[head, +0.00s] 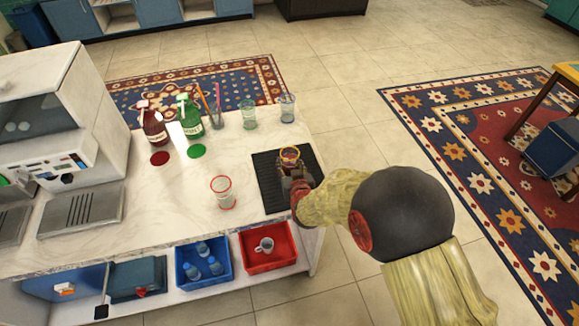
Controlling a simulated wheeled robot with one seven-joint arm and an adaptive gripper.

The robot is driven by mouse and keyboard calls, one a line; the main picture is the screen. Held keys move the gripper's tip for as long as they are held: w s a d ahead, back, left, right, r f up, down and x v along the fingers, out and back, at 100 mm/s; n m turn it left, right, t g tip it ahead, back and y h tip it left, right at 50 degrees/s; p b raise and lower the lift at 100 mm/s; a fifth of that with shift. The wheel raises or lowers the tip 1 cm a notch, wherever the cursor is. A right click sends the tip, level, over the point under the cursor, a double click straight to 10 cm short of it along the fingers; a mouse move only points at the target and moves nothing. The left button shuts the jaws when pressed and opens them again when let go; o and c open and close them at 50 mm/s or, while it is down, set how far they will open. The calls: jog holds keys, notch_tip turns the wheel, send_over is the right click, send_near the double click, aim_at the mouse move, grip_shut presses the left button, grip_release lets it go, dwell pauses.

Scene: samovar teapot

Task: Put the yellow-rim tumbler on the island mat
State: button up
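The yellow-rim tumbler (289,154) shows over the black ribbed mat (268,192) at the right end of the white island. I cannot tell whether its base rests on the mat. My gripper (291,170) reaches in from the lower right, with its fingers at the tumbler. The fingers and arm hide the tumbler's lower part. The view is too small to tell whether the fingers are closed on it.
A red-rim tumbler (222,192) stands left of the mat. Two clear tumblers (248,114) (287,108) stand at the island's far edge. A red bottle (154,128) and green bottle (190,118) stand near a white machine (40,110). Blue and red bins sit below.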

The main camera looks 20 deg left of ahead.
jog(key=shift+f, duration=0.1)
jog(key=o, duration=1.2)
jog(key=shift+o, duration=0.5)
